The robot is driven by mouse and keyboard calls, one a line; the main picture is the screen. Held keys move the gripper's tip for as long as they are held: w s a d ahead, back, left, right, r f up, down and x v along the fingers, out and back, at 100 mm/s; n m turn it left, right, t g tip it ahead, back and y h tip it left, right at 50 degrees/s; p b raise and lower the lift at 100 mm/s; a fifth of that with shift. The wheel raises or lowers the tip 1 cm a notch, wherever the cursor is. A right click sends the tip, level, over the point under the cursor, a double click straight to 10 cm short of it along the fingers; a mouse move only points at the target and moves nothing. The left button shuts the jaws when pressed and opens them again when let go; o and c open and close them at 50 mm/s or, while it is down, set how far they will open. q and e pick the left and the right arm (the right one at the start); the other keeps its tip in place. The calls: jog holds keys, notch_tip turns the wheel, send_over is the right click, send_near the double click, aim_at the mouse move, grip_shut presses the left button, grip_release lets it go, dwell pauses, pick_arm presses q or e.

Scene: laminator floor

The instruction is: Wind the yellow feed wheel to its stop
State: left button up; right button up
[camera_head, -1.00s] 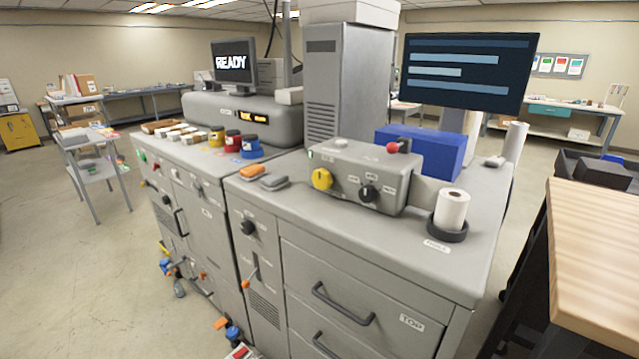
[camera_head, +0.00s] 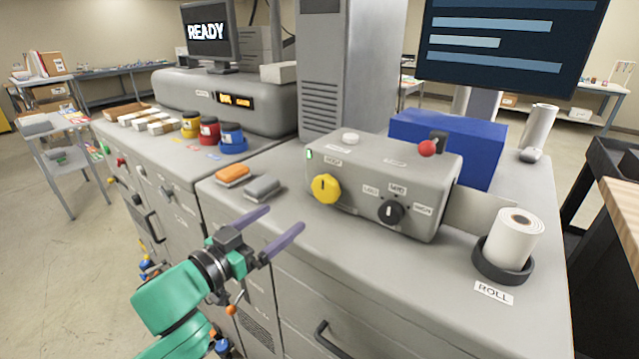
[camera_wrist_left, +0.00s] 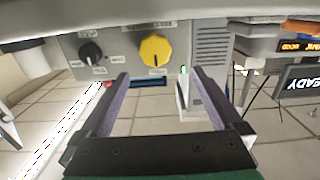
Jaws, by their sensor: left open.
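The yellow feed wheel (camera_head: 326,188) is on the front face of a grey control box (camera_head: 415,180) on the counter. It also shows in the left wrist view (camera_wrist_left: 155,50), upside down, ahead of the fingers and between them. My left gripper (camera_head: 284,226) is open and empty, below and left of the wheel in the head view, with clear space between them. Its two purple fingers show in the left wrist view (camera_wrist_left: 155,90). My right gripper is not in view.
A black knob (camera_head: 390,211) sits right of the wheel. A white roll (camera_head: 513,238) stands at right. A blue box (camera_head: 445,140) is behind.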

aim_at(323, 190)
pick_arm(q)
jog(key=w+d+p, duration=0.1)
jog(key=w+d+r, duration=0.1)
jog(key=d, duration=0.1)
jog(key=w+d+p, duration=0.1)
jog(key=shift+w+d+r+p, duration=0.3)
jog(key=shift+w+r+p, duration=0.05)
jog(key=shift+r, duration=0.05)
jog(key=x, duration=0.4)
jog(key=f+p+x, duration=0.1)
jog(key=x, duration=0.1)
jog(key=shift+w+a, duration=0.1)
jog(key=shift+w, duration=0.3)
jog(key=shift+w+d, duration=0.25)
jog(key=shift+d, duration=0.15)
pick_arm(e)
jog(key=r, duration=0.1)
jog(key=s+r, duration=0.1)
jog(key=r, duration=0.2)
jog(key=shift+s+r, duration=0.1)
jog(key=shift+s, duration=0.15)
pick_arm(q)
jog(key=c, duration=1.1)
